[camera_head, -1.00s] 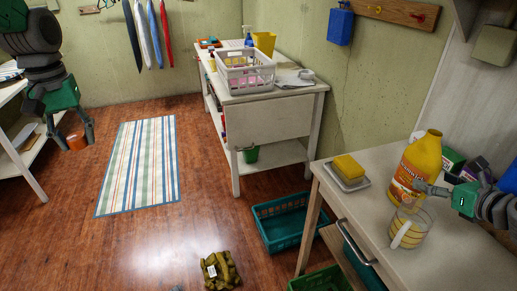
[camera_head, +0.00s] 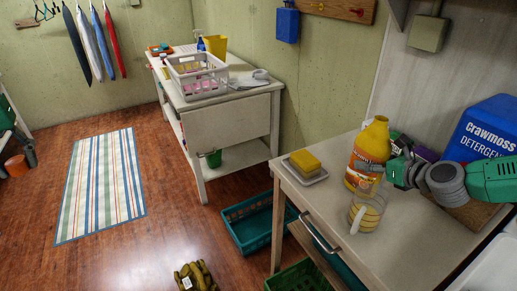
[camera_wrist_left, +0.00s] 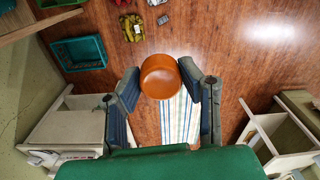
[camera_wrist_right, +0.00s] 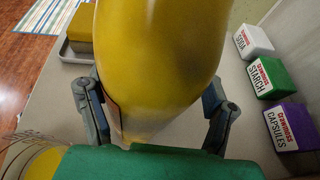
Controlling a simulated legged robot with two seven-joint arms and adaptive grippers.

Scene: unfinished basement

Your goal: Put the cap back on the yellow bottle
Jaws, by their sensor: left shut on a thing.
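The yellow bottle (camera_head: 370,145) stands upright on the right-hand table, with an orange label. My right gripper (camera_head: 392,172) is at its side. In the right wrist view the bottle (camera_wrist_right: 155,60) lies between the widely spread fingers of this gripper (camera_wrist_right: 155,110); whether they touch it is unclear. My left gripper (camera_wrist_left: 165,90) is shut on a round orange-brown cap (camera_wrist_left: 160,76), held above the floor. The cap also shows at the left edge of the head view (camera_head: 16,165). The bottle's opening is not clear to see.
A glass mug (camera_head: 367,212) stands close in front of the bottle. A yellow sponge (camera_head: 305,161) lies on a dish to its left. A blue detergent box (camera_head: 487,130) is behind my right arm. A teal crate (camera_head: 250,225) stands on the floor beside the table.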

